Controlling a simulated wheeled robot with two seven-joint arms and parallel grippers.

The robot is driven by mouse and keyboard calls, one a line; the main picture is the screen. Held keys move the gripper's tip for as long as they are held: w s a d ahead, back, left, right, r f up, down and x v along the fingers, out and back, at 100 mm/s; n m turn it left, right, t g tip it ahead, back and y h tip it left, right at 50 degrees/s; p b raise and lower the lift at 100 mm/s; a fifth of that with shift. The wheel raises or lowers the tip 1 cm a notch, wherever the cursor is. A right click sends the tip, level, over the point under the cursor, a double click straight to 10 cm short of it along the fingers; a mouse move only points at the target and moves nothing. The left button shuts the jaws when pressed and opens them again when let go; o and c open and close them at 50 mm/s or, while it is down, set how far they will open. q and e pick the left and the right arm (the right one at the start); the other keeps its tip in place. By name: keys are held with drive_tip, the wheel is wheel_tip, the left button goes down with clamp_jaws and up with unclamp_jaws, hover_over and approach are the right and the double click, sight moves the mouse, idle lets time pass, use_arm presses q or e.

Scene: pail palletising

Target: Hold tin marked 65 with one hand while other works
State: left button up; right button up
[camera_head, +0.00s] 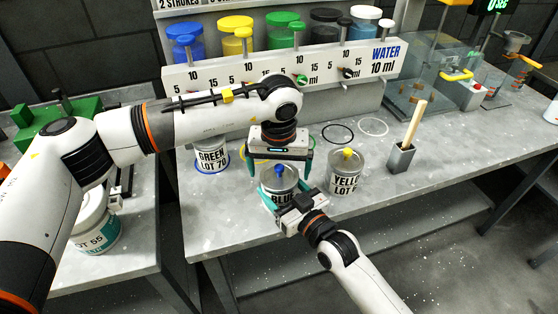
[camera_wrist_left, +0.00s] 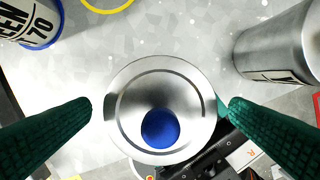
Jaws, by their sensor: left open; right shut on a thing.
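A metal tin labelled BLUE (camera_head: 284,198) with a blue knob stands near the front edge of the bench; its lot number is hidden behind my right gripper. My right gripper (camera_head: 283,190) is shut on this tin from the front. My left gripper (camera_head: 279,167) is open and points down just above it. In the left wrist view the tin's round lid (camera_wrist_left: 160,82) lies between the left fingers (camera_wrist_left: 159,105), and some of the right gripper shows beside it. The tin labelled YELLOW (camera_head: 345,172), its lot number only partly readable, stands to the right.
A tin labelled GREEN LOT 70 (camera_head: 212,157) stands left on a blue ring. Empty black (camera_head: 338,133) and white (camera_head: 373,126) rings lie behind. A dispenser rack (camera_head: 285,68) spans the back. A holder with a wooden stick (camera_head: 401,157) stands right. A LOT 55 pail (camera_head: 97,232) is on the left table.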

sight(279, 164)
use_arm(q)
drive_tip(key=c, duration=1.1)
drive_tip(key=shift+r, duration=0.2)
drive_tip(key=shift+r, duration=0.95)
drive_tip(key=shift+r, duration=0.1)
drive_tip(key=shift+r, duration=1.95)
use_arm(e)
drive_tip(key=o, duration=1.5)
